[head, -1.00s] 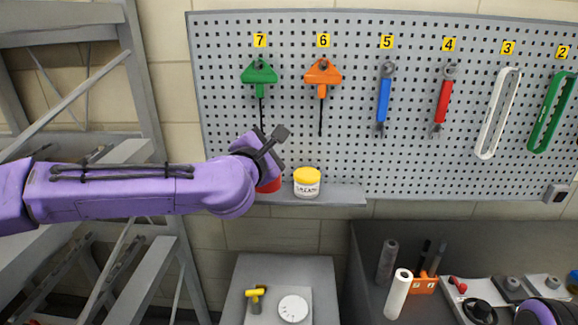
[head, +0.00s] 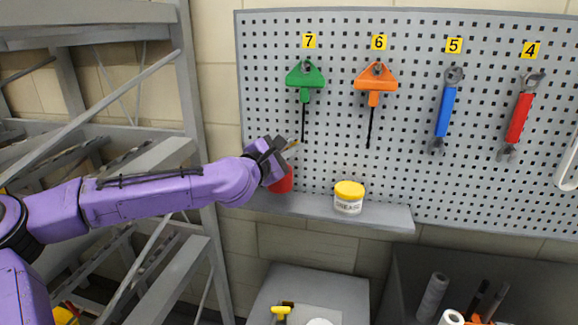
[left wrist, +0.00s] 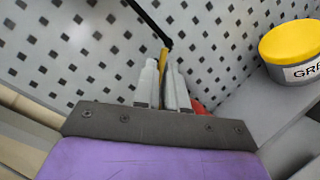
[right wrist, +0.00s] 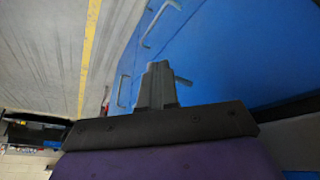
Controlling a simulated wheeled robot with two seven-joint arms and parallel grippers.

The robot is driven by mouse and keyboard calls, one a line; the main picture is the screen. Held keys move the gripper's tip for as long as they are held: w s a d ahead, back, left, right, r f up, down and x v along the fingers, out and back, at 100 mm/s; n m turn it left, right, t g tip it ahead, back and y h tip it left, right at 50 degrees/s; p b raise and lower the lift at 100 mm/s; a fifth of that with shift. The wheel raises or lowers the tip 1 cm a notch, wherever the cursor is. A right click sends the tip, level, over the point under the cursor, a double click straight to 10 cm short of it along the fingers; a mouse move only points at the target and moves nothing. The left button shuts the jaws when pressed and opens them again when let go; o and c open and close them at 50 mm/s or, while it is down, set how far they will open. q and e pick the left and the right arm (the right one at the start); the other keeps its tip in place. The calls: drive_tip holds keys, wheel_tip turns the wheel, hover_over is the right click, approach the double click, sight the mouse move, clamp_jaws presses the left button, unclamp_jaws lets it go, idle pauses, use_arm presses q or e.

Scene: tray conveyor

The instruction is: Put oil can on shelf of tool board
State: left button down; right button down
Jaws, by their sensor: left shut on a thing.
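The oil can is red (head: 282,183) with a yellow spout and is mostly hidden behind my left gripper (head: 280,150). That gripper is shut on it. The can is upright or nearly so at the left part of the grey shelf (head: 385,216) of the tool board (head: 420,60); I cannot tell whether its base touches. In the left wrist view the fingers (left wrist: 163,82) close around the yellow spout part (left wrist: 163,58), with a bit of red (left wrist: 198,107) below. My right gripper (right wrist: 158,75) shows only in the right wrist view, fingers together, with nothing seen between them.
A grease jar with a yellow lid (head: 349,197) stands on the shelf to the right of the can. A green tool (head: 305,80) and an orange tool (head: 376,82) hang above. A grey rack (head: 190,150) stands at left. Blue panels (right wrist: 220,50) are near my right gripper.

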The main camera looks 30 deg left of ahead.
sight(285, 184)
use_arm(q)
drive_tip(key=f, duration=0.1)
drive_tip(key=f+b, duration=0.2)
drive_tip(key=f, duration=0.1)
drive_tip(key=shift+w+a, duration=0.3)
drive_tip(key=shift+w, duration=0.05)
drive_tip(key=shift+w+f, duration=0.25)
drive_tip(key=shift+r, duration=0.15)
drive_tip(key=shift+s+d, duration=0.1)
drive_tip(key=shift+s, duration=0.15)
drive_tip(key=c, duration=1.2)
unclamp_jaws()
